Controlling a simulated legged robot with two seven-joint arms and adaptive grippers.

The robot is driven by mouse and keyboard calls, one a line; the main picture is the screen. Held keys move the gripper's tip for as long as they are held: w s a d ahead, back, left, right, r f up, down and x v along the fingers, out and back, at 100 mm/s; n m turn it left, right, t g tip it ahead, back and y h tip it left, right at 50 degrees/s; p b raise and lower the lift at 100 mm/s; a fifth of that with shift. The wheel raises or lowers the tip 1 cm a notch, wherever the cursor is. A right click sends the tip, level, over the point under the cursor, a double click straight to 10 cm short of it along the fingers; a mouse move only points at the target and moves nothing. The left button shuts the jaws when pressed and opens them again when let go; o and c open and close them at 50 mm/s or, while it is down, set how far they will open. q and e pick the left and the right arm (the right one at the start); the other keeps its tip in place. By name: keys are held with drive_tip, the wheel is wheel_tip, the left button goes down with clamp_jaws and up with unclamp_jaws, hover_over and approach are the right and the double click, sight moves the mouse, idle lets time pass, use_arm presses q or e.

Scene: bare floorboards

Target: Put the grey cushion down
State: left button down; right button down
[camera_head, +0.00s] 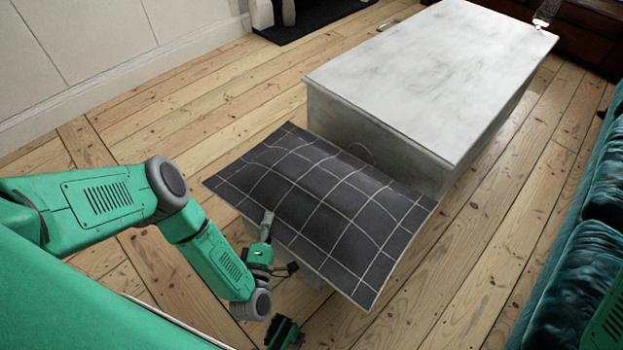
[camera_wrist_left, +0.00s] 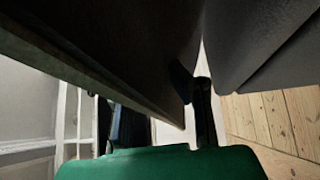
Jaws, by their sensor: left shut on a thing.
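The grey cushion (camera_head: 322,205) is dark, square and flat, with white grid lines. In the head view it lies roughly level in front of the table's near end, covering part of it. My left gripper (camera_head: 267,226) is shut on its near left edge. One finger shows on top; the other is hidden beneath. In the left wrist view the gripper (camera_wrist_left: 198,95) sits close against large dark surfaces, likely the cushion (camera_wrist_left: 110,60). The gap between cushion and floor is hard to judge.
A low white-topped table (camera_head: 430,75) stands behind the cushion. A teal sofa (camera_head: 585,260) is at the right edge. Bare floorboards (camera_head: 470,260) are free between them, and at the left towards the wall (camera_head: 100,60). A dark hearth (camera_head: 310,18) lies at the back.

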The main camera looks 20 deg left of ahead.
sight(279, 179)
use_arm(q)
drive_tip(key=shift+t, duration=0.4)
drive_tip(key=w+r+b, duration=0.1)
drive_tip(key=w+r, duration=0.1)
drive_tip(key=w, duration=0.1)
drive_tip(key=w+a+r+b, duration=0.1)
drive_tip(key=w+r, duration=0.1)
drive_tip(key=w, duration=0.2)
drive_tip(key=w+a+r+b, duration=0.1)
drive_tip(key=w+r+b, duration=0.1)
drive_tip(key=w, duration=0.1)
drive_tip(key=shift+w+r, duration=0.3)
drive_tip(key=shift+w+f, duration=0.2)
drive_tip(key=shift+f, duration=0.1)
wheel_tip(279, 179, down, 9)
drive_tip(key=b, duration=0.4)
drive_tip(key=shift+r+b, duration=0.15)
drive_tip(key=shift+b, duration=0.2)
drive_tip(key=shift+r, duration=0.1)
drive_tip(key=c, duration=1.5)
unclamp_jaws()
drive_tip(key=shift+c, duration=0.2)
drive_tip(key=p+v, duration=0.2)
drive_tip(key=v, duration=0.5)
drive_tip(key=shift+s+d, duration=0.1)
drive_tip(key=shift+s, duration=0.15)
drive_tip(key=shift+s, duration=0.1)
